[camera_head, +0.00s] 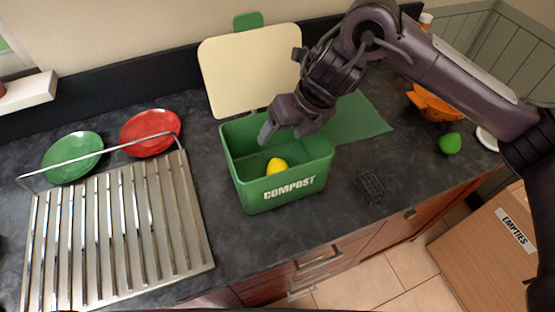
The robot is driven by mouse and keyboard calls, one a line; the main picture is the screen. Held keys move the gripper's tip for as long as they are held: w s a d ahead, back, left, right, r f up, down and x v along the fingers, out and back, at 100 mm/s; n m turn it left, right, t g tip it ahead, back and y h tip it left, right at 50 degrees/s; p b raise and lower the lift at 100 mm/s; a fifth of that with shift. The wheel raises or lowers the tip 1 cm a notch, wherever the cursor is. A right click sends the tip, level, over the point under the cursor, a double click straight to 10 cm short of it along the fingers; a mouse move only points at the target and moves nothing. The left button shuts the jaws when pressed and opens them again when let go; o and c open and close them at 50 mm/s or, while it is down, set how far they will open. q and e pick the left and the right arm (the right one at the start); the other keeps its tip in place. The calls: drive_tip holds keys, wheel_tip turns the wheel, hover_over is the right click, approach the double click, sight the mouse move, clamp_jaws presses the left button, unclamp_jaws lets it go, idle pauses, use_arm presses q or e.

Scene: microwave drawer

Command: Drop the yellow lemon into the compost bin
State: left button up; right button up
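The yellow lemon (277,165) lies inside the green compost bin (290,190), low in it behind the front wall. The bin stands on the dark counter with its cream lid (245,70) raised at the back. My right gripper (283,134) is over the bin's opening, above the lemon and apart from it. Its fingers are spread and nothing is between them. My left gripper is not in view.
A metal dish rack (120,230) is left of the bin, with a green plate (70,157) and a red plate (150,130) behind. A green mat (355,118), orange colander (435,105) and green lime (450,143) are right. An "EMPTIES" box (480,260) is on the floor.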

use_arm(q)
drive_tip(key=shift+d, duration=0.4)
use_arm(e)
drive_tip(key=shift+o, duration=0.3)
drive_tip(key=shift+d+r, duration=0.1)
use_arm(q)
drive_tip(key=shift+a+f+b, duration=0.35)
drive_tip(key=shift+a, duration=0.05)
use_arm(e)
drive_tip(key=v, duration=0.7)
drive_tip(key=shift+r, duration=0.25)
drive_tip(key=shift+s+d, duration=0.1)
